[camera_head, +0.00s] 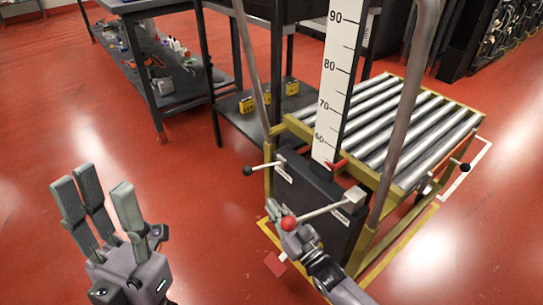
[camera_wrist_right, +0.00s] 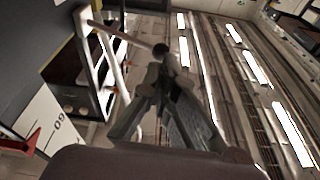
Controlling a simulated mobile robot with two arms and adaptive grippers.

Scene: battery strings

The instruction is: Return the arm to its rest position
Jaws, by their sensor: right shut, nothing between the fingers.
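My right arm comes in from the bottom of the head view. Its gripper (camera_head: 282,216) is shut and empty, close beside the red ball knob (camera_head: 289,224) of a metal lever (camera_head: 325,210). I cannot tell whether it touches the knob. In the right wrist view the gripper's fingers (camera_wrist_right: 160,72) come together with nothing between them. My left gripper (camera_head: 96,188) is at the lower left of the head view, fingers up and spread apart, empty, over the red floor.
The lever is on a dark box (camera_head: 315,205) of a lift frame with a height scale (camera_head: 340,75) and a roller table (camera_head: 400,120). A black-knobbed lever (camera_head: 248,171) sticks out left. A dark workbench (camera_head: 165,70) stands behind. The floor (camera_head: 185,205) between is clear.

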